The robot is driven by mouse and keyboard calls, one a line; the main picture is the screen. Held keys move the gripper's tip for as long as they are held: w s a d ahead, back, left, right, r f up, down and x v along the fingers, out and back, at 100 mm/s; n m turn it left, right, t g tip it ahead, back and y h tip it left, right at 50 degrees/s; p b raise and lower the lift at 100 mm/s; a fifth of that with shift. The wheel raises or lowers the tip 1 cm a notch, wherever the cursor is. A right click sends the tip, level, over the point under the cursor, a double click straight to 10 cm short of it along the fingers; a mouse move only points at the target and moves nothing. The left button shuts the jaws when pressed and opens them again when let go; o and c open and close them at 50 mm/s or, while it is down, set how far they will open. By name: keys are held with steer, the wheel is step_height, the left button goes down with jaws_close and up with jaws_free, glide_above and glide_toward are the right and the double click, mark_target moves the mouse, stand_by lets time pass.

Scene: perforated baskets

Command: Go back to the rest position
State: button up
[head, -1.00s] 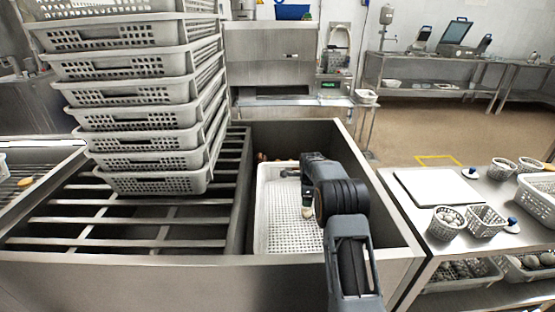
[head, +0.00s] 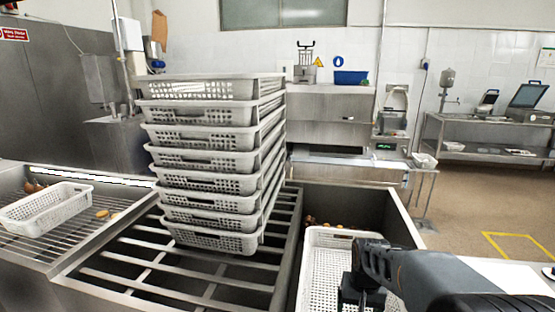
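My gripper (head: 358,290) is at the lower right of the head view, over the white perforated basket (head: 344,235) in the grey metal bin. My dark arm reaches in from the right edge. The fingertips are small and dark against my arm, so I cannot see whether they are open or shut, or whether they hold anything. My arm hides the right part of the basket.
A tall stack of perforated baskets (head: 213,161) stands on the metal rack left of the bin (head: 384,208). A smaller white basket (head: 48,208) sits on the left grate, beside an orange item (head: 102,214). Open floor (head: 476,204) lies at the right.

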steer(key=s+a+r+n+t+p, duration=0.2)
steer(key=s+r+p, duration=0.3)
steer(key=s+r, duration=0.6)
step_height(320, 180, up, 2)
steer(key=shift+a+r+n+t+p, duration=0.15)
steer(key=shift+a+n+t+p, duration=0.2)
steer(key=shift+a+t, duration=0.4)
steer(key=shift+s+a, duration=0.1)
steer(key=shift+a, duration=0.05)
